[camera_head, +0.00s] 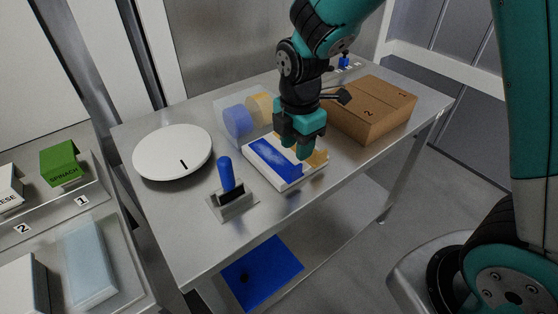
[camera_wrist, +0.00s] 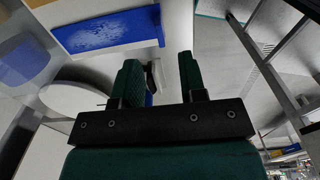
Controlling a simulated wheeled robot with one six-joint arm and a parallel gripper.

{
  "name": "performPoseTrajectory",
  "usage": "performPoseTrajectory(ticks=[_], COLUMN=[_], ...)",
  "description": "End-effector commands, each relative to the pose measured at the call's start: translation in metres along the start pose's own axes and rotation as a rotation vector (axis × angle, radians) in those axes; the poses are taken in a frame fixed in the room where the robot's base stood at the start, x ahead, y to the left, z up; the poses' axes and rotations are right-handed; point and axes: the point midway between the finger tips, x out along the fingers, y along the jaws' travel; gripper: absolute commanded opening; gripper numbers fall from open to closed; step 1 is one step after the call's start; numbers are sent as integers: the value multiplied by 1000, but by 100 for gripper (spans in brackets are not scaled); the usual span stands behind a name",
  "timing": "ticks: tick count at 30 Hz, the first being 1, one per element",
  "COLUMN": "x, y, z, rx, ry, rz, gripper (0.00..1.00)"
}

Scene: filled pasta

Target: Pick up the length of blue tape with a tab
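A wide, mottled blue strip (camera_head: 272,158) lies flat on a white board (camera_head: 290,184) on the steel table. It also shows in the wrist view (camera_wrist: 105,31), at the upper left. A small tan-yellow patch (camera_head: 317,158) shows at the board's right side, partly behind my gripper. My gripper (camera_head: 300,150) points down above the board's right part, beside the blue strip. In the wrist view its two fingers (camera_wrist: 159,75) are apart with nothing held between them. Contact with the board cannot be told.
A blue-handled tool (camera_head: 226,175) stands in a grey holder in front of the board. A white round disc (camera_head: 173,151) lies left. A clear bin (camera_head: 222,103) with blue and yellow round items stands behind. A cardboard box (camera_head: 372,112) is right. The table's front-right area is clear.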

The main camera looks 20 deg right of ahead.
Motion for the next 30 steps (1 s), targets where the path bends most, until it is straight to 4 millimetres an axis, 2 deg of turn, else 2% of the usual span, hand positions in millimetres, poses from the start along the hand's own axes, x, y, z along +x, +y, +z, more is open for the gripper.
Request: performPoseTrajectory(ticks=[3, 10, 18, 26, 27, 30], x=[17, 34, 72, 77, 77, 77], y=[0, -1, -1, 0, 0, 0], z=[0, 0, 0, 0, 0, 0], rx=[0, 1, 1, 1, 1, 1], ry=[0, 1, 1, 1, 1, 1], rz=[-2, -2, -1, 1, 1, 1], gripper=[38, 38, 38, 38, 36, 13])
